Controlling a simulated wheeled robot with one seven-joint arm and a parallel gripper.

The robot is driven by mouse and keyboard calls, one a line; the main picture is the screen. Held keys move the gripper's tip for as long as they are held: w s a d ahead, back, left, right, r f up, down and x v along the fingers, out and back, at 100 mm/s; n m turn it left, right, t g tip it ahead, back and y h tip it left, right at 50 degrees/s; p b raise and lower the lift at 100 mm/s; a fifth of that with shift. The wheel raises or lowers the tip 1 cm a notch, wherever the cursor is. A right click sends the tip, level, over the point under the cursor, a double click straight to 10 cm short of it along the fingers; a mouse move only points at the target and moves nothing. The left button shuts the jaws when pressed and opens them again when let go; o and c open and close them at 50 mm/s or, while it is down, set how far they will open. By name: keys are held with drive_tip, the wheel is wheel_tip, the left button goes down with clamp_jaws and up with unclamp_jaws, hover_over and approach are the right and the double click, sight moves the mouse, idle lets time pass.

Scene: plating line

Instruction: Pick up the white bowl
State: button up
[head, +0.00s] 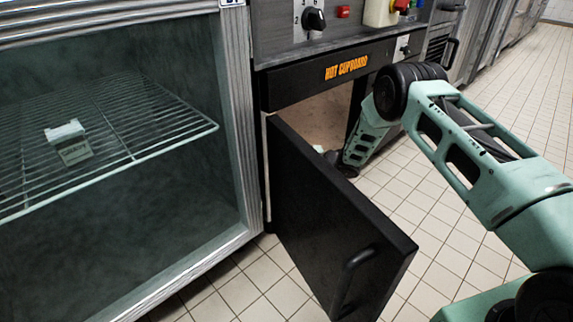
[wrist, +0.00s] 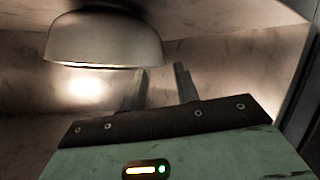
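The white bowl (wrist: 105,40) is in the upper left of the wrist view, looking pale grey in dim light. Its rim is toward the bottom of that picture and its rounded side toward the top. My gripper (wrist: 161,75) is open, with a gap between its two fingers. The left finger's tip appears close to the bowl's rim; I cannot tell whether they touch. The right finger is clear of the bowl. In the head view my gripper is inside the hot cupboard (head: 308,115), mostly hidden by the door, and a small pale patch shows beside it.
The black cupboard door (head: 325,225) stands open toward me, its handle low on the right. A glass-fronted cabinet with a wire shelf (head: 110,130) and a small white box (head: 72,148) stands at left. Tiled floor (head: 430,225) is free at right.

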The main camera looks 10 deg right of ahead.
drive_tip(key=b+x, duration=0.2)
drive_tip(key=x, duration=0.1)
drive_tip(key=shift+a+f, duration=0.2)
drive_tip(key=shift+f, duration=0.2)
drive_tip(key=shift+w+a, duration=0.1)
drive_tip(key=shift+w, duration=0.05)
drive_tip(key=shift+r, duration=0.15)
clamp_jaws()
drive_tip(key=shift+r, duration=0.1)
